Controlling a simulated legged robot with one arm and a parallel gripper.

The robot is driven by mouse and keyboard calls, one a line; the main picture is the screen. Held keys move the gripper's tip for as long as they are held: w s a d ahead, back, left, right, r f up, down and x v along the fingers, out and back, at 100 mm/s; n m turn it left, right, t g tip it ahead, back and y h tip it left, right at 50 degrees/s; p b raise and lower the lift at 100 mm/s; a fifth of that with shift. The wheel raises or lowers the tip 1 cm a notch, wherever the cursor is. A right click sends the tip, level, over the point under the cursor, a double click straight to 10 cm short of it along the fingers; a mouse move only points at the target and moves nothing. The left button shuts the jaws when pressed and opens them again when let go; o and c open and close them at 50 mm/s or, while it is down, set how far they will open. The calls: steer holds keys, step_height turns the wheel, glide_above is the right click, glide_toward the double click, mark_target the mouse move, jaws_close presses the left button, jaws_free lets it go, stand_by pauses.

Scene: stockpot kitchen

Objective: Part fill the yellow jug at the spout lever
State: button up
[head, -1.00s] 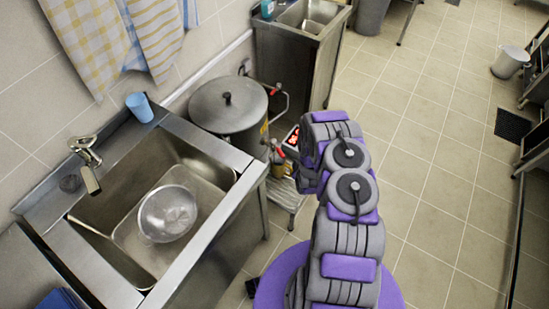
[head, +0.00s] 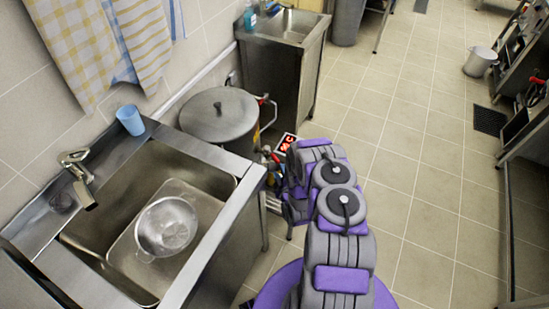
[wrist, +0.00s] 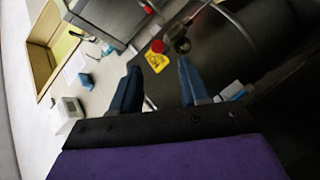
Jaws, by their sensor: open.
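My gripper (wrist: 157,78) is open in the wrist view, its two blue fingers apart with nothing held between them. Beyond the fingertips is a yellow patch with a dark mark (wrist: 157,61), which looks like a label. A red round knob (wrist: 158,46) sits just above it, near a metal fitting (wrist: 182,45). In the head view the lidded stockpot (head: 219,113) stands beside the sink, and small red and yellow parts show low at its right side, partly behind my arm. I cannot make out the yellow jug for certain. My gripper is hidden in the head view.
A steel sink (head: 230,203) with a colander (head: 166,226) in it is at the left, with a blue cup (head: 130,120) on its back ledge. A second sink cabinet (head: 280,75) stands behind the pot. A red-marked panel (head: 286,143) is close to my arm.

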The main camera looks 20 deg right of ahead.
mark_target(274, 156)
steer(key=x, duration=0.3)
steer(key=b+x, duration=0.1)
steer(key=x, duration=0.2)
steer(key=b+x, duration=0.1)
steer(key=x, duration=0.3)
steer(key=shift+s+d+f, duration=0.1)
steer(key=shift+d+f, duration=0.05)
steer(key=shift+d, duration=0.2)
steer(key=shift+w, duration=0.35)
steer(key=shift+w+a, duration=0.4)
steer(key=shift+a, duration=0.05)
steer(key=shift+d, duration=0.3)
steer(key=shift+c, duration=0.3)
steer(key=shift+d, duration=0.2)
steer(key=c, duration=0.3)
steer(key=shift+a, duration=0.35)
jaws_close()
